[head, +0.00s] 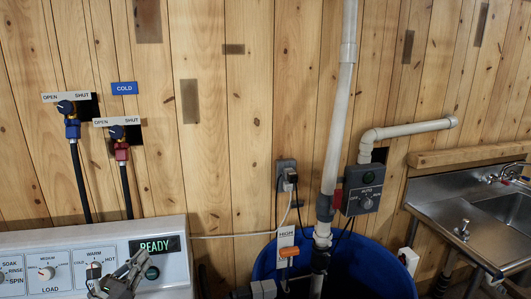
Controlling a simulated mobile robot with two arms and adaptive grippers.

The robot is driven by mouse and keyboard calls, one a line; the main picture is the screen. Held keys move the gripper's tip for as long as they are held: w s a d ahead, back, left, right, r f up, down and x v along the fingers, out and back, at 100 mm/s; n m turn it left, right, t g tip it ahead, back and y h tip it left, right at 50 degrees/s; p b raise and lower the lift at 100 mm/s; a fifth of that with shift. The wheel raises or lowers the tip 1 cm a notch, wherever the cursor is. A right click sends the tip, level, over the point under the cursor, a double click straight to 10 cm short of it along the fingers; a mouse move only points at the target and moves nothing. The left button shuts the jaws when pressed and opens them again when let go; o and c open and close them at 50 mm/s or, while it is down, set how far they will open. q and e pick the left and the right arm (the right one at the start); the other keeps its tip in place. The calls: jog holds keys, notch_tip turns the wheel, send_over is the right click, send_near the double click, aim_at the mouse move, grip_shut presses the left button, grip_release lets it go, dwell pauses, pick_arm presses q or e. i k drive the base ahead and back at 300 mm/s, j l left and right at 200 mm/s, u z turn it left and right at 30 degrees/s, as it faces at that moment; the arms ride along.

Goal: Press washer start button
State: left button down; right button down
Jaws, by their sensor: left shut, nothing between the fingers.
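The white washer panel (20,241) is at the lower left. A lit READY display (155,246) is at its right end. A round dark green button (152,273) sits just below the display. My left gripper (134,266) is shut and empty in front of the panel, with its tips just left of the button. I cannot tell whether they touch the panel. The gripper partly covers the temperature dial area marked WARM and HOT. My right gripper does not show.
Knobs, including the LOAD knob (47,273), stand left of the gripper. Hoses run down behind the washer from two valves (67,107). A blue barrel (375,279) with a pipe and control box (362,190) stands to the right. A steel sink (505,208) is at far right.

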aim_at(152, 273)
jog(key=k+l, duration=0.15)
jog(key=l, duration=0.25)
jog(key=k+l, duration=0.15)
jog(key=l, duration=0.25)
jog(key=k+l, duration=0.15)
jog(key=l, duration=0.2)
